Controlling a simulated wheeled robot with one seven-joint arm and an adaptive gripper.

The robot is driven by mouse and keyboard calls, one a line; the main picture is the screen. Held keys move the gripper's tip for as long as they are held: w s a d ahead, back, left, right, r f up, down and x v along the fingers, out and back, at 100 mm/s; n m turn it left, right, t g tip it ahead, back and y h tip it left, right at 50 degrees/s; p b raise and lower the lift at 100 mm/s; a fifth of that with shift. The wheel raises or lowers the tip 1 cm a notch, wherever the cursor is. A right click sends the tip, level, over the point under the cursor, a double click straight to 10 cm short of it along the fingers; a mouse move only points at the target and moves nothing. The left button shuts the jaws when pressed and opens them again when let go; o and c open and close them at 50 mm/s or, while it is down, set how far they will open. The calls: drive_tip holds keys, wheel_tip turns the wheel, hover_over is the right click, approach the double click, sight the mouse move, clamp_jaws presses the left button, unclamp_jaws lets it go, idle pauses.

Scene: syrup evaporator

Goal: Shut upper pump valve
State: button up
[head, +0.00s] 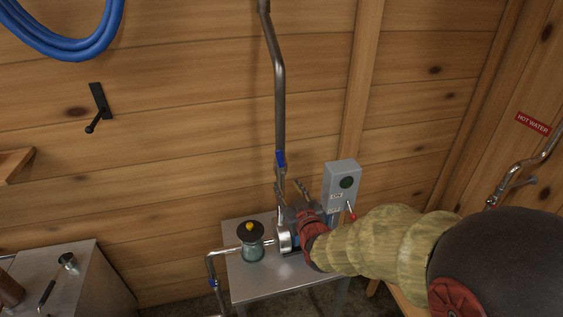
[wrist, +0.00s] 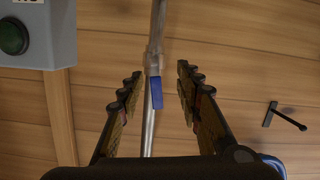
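The upper pump valve sits on the vertical steel pipe above the pump. Its blue lever (head: 281,158) lies along the pipe. In the wrist view, the blue lever (wrist: 156,93) shows between my two fingers, with a gap on each side. My gripper (head: 290,188) is open just below and in front of the lever in the head view. In the wrist view my gripper (wrist: 160,72) holds nothing. I cannot tell exactly how far the fingertips are from the lever in depth. My arm and gripper hide part of the pump (head: 285,240).
A grey switch box (head: 341,181) is close right of the pipe in the head view. A capped jar (head: 250,242) stands on the metal table (head: 262,284). A second blue-handled valve (head: 213,283) is lower left. A black wall hook (head: 97,105) is left.

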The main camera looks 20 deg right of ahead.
sight(280, 156)
wheel_tip(280, 156, up, 5)
drive_tip(key=t, duration=0.2)
drive_tip(key=shift+n, duration=0.3)
drive_tip(key=shift+w+a+r, duration=0.1)
drive_tip(key=shift+w+r, duration=0.05)
drive_tip(key=shift+w, duration=2)
drive_tip(key=shift+w+a+r, duration=0.1)
drive_tip(key=shift+w, duration=2)
drive_tip(key=shift+c, duration=1.3)
clamp_jaws()
